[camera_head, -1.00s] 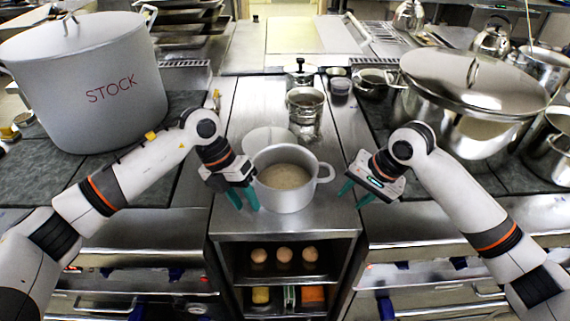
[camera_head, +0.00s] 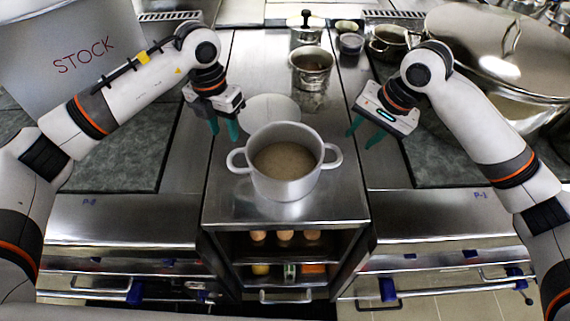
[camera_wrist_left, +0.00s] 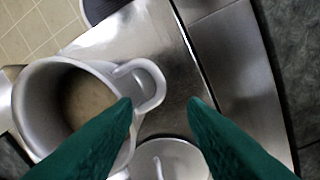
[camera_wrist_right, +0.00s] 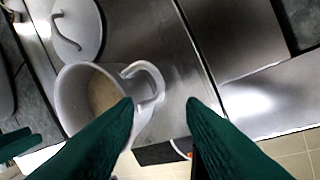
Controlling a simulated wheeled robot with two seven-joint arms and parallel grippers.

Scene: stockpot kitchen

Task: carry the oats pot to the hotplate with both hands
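The oats pot (camera_head: 284,180) is a light grey two-handled pot with beige contents, upright on the steel counter near its front edge. Its left handle (camera_head: 237,160) and right handle (camera_head: 333,156) are both free. My left gripper (camera_head: 224,130) is open and empty, above and behind the left handle; that handle shows in the left wrist view (camera_wrist_left: 150,88). My right gripper (camera_head: 362,134) is open and empty, above and to the right of the right handle, which shows in the right wrist view (camera_wrist_right: 148,80). I cannot make out the hotplate for certain.
A pale round lid (camera_head: 268,112) lies behind the pot. A steel pot (camera_head: 311,68) stands further back. The large STOCK pot (camera_head: 75,60) is at left, a big lidded pot (camera_head: 500,55) at right. Shelves with eggs (camera_head: 284,236) are below the counter.

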